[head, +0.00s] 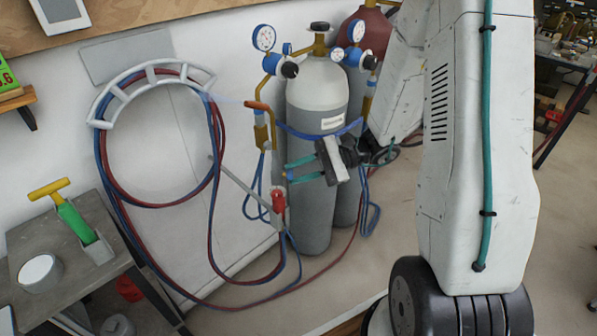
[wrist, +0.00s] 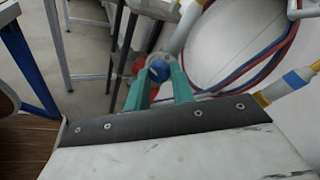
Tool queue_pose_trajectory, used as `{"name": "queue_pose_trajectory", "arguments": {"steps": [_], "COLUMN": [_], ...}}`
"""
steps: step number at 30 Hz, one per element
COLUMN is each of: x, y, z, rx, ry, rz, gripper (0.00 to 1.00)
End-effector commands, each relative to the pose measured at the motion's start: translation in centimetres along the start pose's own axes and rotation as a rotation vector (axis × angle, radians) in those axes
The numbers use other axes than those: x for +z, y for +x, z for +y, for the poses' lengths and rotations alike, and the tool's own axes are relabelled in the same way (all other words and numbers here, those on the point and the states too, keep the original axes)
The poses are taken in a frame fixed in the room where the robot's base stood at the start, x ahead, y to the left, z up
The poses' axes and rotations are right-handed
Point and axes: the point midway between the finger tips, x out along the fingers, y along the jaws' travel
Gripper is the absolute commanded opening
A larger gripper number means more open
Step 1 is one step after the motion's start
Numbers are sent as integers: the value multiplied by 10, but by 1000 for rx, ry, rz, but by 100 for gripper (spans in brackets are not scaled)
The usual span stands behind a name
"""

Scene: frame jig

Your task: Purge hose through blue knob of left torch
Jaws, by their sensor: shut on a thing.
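The torch (head: 272,125) stands in front of the grey cylinder, its copper tip bent toward the left. A faint bluish streak shows left of the tip. Its red knob (head: 278,199) is low on the body and also shows in the wrist view (wrist: 138,68). My gripper (head: 287,172) reaches in from the right with teal fingers. In the wrist view my gripper (wrist: 161,74) is shut on the blue knob (wrist: 159,70), which sits between the fingertips. In the head view the blue knob is not clearly visible. Red and blue hoses (head: 213,230) run from the torch to the wall.
A hose rack (head: 150,72) hangs on the wall at left. The grey gas cylinder (head: 315,90) stands close behind my gripper, with gauges (head: 264,38) above. A workbench (head: 70,255) with a green and yellow tool (head: 72,215) is at lower left. Hoses loop near the floor.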

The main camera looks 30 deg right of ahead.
Motion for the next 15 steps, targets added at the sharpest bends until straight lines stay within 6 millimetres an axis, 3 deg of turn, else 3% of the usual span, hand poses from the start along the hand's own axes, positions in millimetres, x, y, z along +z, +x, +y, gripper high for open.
{"name": "queue_pose_trajectory", "arguments": {"steps": [12,13,15], "x": [0,0,0], "y": [0,0,0], "z": [0,0,0], "rx": [-1,-1,-1], "ry": [-8,-8,-8], "rz": [2,2,2], "gripper": [1,30,46]}}
